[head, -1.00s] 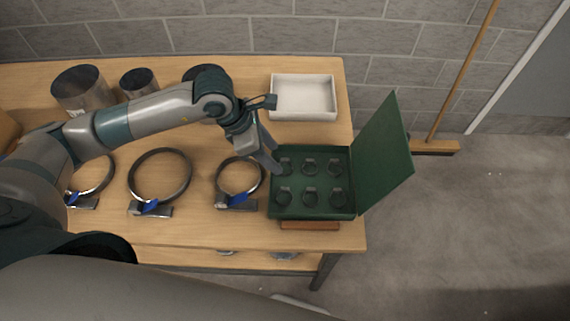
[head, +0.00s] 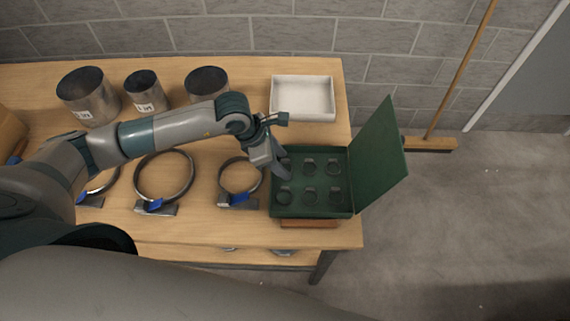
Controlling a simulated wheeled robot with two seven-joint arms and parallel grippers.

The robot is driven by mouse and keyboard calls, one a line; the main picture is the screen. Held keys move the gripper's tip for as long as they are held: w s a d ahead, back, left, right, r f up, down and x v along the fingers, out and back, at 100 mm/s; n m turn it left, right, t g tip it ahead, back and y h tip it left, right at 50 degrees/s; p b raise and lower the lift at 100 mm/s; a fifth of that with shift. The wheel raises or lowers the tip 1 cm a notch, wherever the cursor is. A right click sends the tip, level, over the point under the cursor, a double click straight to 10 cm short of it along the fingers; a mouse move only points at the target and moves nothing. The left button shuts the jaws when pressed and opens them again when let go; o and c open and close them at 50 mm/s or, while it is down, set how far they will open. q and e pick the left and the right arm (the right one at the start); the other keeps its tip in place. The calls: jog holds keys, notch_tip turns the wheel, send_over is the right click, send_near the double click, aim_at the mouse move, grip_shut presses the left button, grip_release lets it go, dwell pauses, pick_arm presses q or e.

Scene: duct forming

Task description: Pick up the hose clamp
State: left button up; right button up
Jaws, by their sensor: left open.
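Several small dark hose clamps (head: 309,166) sit in two rows in an open green case (head: 313,212) at the right of the table. Its lid (head: 374,160) stands open to the right. My left gripper (head: 285,174) is open and points down at the case's left part, over the back-left clamp. The fingers partly hide that clamp, and I cannot tell whether they touch it. Three large metal rings with blue tags, one of them the right ring (head: 241,191), stand in a row left of the case. My right gripper is not in view.
A white empty tray (head: 303,116) lies behind the case. Metal duct cylinders (head: 142,93) stand along the table's back. A broom (head: 432,143) leans at the wall on the right. Bare tabletop (head: 225,228) shows in front of the rings.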

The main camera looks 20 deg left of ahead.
pick_arm(q)
jog(key=shift+c, duration=0.7)
jog(key=c, duration=0.7)
jog(key=shift+o, duration=0.2)
jog(key=shift+r, duration=0.15)
jog(key=shift+r+b, duration=0.55)
notch_tip(320, 180, up, 2)
jog(key=shift+r+b, duration=0.1)
jog(key=shift+b, duration=0.65)
jog(key=w+d+r+b, duration=0.3)
jog(key=d+r, duration=0.4)
jog(key=d, duration=0.4)
jog(key=shift+w+r+b, duration=0.25)
jog(key=shift+w+b, duration=0.1)
jog(key=shift+b, duration=0.55)
jog(key=shift+a+f, duration=0.1)
